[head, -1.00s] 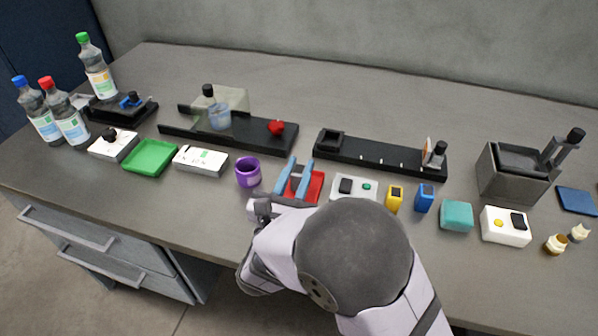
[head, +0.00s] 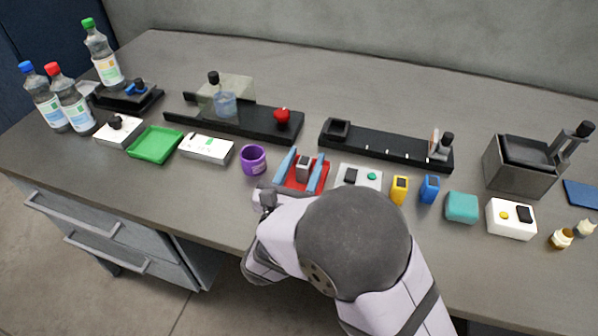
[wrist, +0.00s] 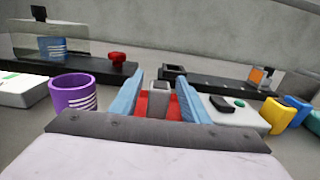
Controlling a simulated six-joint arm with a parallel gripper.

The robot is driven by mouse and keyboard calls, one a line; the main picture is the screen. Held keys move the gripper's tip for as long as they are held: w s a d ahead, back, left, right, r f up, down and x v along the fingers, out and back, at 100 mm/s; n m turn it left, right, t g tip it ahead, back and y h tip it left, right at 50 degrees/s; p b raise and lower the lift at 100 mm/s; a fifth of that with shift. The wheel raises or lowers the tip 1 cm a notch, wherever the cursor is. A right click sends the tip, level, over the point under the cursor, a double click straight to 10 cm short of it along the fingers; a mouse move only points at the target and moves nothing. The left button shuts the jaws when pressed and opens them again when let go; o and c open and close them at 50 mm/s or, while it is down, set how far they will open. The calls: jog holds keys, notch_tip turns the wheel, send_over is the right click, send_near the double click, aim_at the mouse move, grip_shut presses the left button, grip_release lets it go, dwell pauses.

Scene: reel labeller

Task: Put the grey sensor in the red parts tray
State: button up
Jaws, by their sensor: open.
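The grey sensor (head: 304,168) stands in the red parts tray (head: 318,186), towards its far part; it also shows in the wrist view (wrist: 159,99) between the two blue fingers. My gripper (head: 302,166) is open, with one blue finger on each side of the sensor. In the wrist view a gap shows between the sensor and each finger. The red tray (wrist: 143,103) shows behind and beside the sensor. The tray's near part is partly hidden by my gripper and wrist.
A purple cup (head: 253,159) stands left of my gripper. A white button box (head: 358,177) is close on the right, with a yellow block (head: 399,190) and a blue block (head: 429,189) beyond it. A long black rail (head: 385,147) lies behind.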

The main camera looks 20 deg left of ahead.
jog(key=s+b, duration=0.1)
jog(key=s, duration=1.1)
jog(key=shift+r, duration=0.15)
